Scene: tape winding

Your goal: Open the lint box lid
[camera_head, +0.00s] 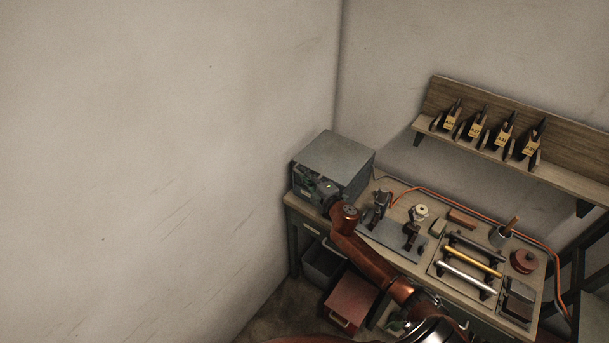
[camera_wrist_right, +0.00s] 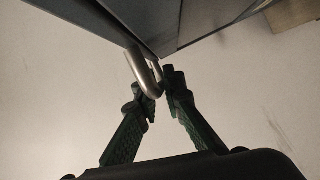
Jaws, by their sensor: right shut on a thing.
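The lint box appears to be the grey metal box (camera_head: 340,153) at the back left corner of the workbench. Its flat top looks closed in the head view. My right gripper (camera_head: 310,181) is at the box's front face. In the right wrist view, my right gripper (camera_wrist_right: 158,88) is shut on a bent silver handle (camera_wrist_right: 141,68) attached near the edge of a grey panel (camera_wrist_right: 105,25). The arm and gripper hide part of the box front. My left gripper is not in view.
The workbench holds a metal fixture (camera_head: 395,237), rods on a rack (camera_head: 470,262), a cup (camera_head: 501,235) and a reddish round piece (camera_head: 524,261). A red box (camera_head: 350,300) sits low in front. A wall shelf (camera_head: 470,144) holds several labelled items. The wall stands close left.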

